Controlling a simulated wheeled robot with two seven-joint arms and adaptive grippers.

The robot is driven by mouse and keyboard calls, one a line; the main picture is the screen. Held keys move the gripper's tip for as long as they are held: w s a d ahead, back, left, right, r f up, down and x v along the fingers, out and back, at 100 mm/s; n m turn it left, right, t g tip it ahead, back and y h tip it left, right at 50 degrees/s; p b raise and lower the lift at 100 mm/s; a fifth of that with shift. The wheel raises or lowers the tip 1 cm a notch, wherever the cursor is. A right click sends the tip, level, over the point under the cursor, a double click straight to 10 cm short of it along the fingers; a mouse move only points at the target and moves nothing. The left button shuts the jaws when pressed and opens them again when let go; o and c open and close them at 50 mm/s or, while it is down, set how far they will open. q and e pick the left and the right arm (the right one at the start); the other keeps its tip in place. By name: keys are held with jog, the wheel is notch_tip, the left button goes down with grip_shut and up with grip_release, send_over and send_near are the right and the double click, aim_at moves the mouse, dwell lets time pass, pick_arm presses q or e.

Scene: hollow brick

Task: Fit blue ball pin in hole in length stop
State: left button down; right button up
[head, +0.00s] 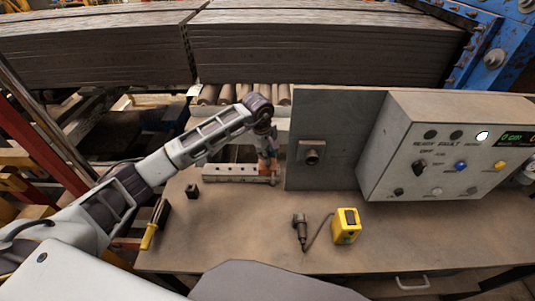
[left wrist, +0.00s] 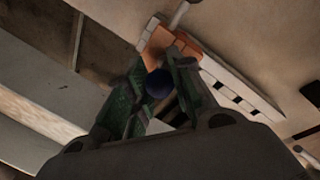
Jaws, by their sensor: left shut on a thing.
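The length stop appears as a pale bar (head: 228,172) with a row of holes on the bench, with an orange block (left wrist: 160,46) at one end. The bar also shows in the left wrist view (left wrist: 236,88). My left gripper (head: 267,150) points down at the bar's right end. In the left wrist view its green fingers (left wrist: 160,72) are shut on the blue ball pin, and the dark blue ball (left wrist: 158,84) shows between them. The pin's shank and the hole under it are hidden, so I cannot tell whether the pin is in. My right gripper is not in view.
An upright grey plate (head: 330,110) stands close right of the gripper, with a control box (head: 440,150) beyond. A yellow device (head: 346,226), a dark cabled tool (head: 300,230), a small dark block (head: 193,191) and a yellow-handled tool (head: 150,235) lie on the bench. The front middle is clear.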

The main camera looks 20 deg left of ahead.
pick_arm(q)
jog(key=c, duration=1.2)
grip_release()
jog(key=shift+o, duration=0.2)
jog(key=shift+r, duration=0.1)
notch_tip(320, 180, up, 12)
jog(key=s+a, duration=0.1)
jog(key=s, duration=0.1)
jog(key=shift+f, duration=0.2)
